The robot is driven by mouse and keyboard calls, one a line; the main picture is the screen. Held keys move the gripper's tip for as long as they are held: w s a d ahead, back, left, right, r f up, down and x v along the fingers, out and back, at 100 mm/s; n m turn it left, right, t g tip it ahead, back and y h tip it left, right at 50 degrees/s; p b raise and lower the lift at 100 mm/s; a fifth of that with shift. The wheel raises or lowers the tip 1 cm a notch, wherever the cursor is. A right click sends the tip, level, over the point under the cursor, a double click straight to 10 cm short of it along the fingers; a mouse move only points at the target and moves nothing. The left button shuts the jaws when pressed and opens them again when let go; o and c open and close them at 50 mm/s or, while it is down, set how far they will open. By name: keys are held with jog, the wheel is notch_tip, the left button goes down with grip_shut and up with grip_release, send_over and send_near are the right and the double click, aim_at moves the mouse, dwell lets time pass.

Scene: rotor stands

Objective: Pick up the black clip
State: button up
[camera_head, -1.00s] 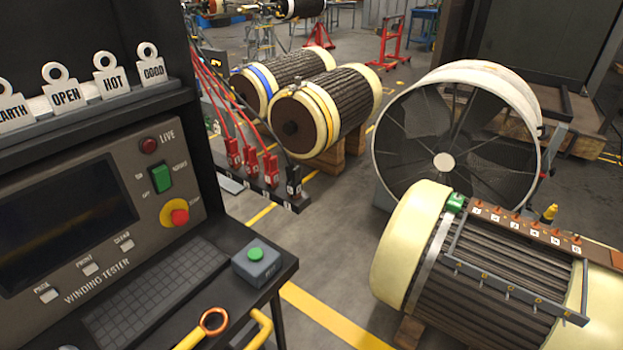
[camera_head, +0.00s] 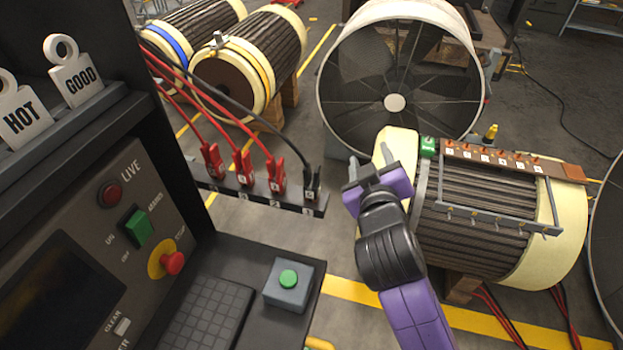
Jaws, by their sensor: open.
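The black clip (camera_head: 311,181) stands at the right end of a dark rail (camera_head: 262,196), with a black cable rising from it. Several red clips (camera_head: 243,165) stand to its left on the same rail, each with a red cable. My gripper (camera_head: 366,172), on a purple and black arm, is open and empty. In the picture it is right of the black clip, with a visible gap between them. Its fingers point up and away, in front of the near rotor's pale left end.
A winding tester (camera_head: 110,240) fills the left, with a green-button box (camera_head: 289,284) on its shelf. A rotor (camera_head: 470,235) with a terminal strip is right of my arm. A large fan (camera_head: 395,60) stands behind. Two more rotors stand at the back left.

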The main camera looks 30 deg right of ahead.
aim_at(314, 177)
notch_tip(314, 177, up, 7)
jog(key=w+a+m+g, duration=0.2)
jog(key=w+m+g, duration=0.1)
jog(key=m+g, duration=0.25)
jog(key=s+a+m+g+y, duration=0.1)
jog(key=a, duration=0.3)
jog(key=s+a+r+m+g+y+p, duration=0.1)
jog(key=s+a+g+y, duration=0.1)
jog(key=a, duration=0.2)
jog(key=s+a+r+m+g+y, duration=0.1)
jog(key=a+y, duration=0.1)
jog(key=a, duration=0.2)
jog(key=shift+s+a+m+g+p, duration=0.25)
jog(key=shift+a+m+p, duration=0.1)
jog(key=shift+a+p, duration=0.05)
jog(key=shift+s+a+f, duration=0.1)
jog(key=shift+f, duration=0.5)
jog(key=x, duration=0.6)
jog(key=shift+d+f, duration=0.25)
jog(key=shift+f, duration=0.05)
jog(key=shift+c, duration=0.2)
grip_shut()
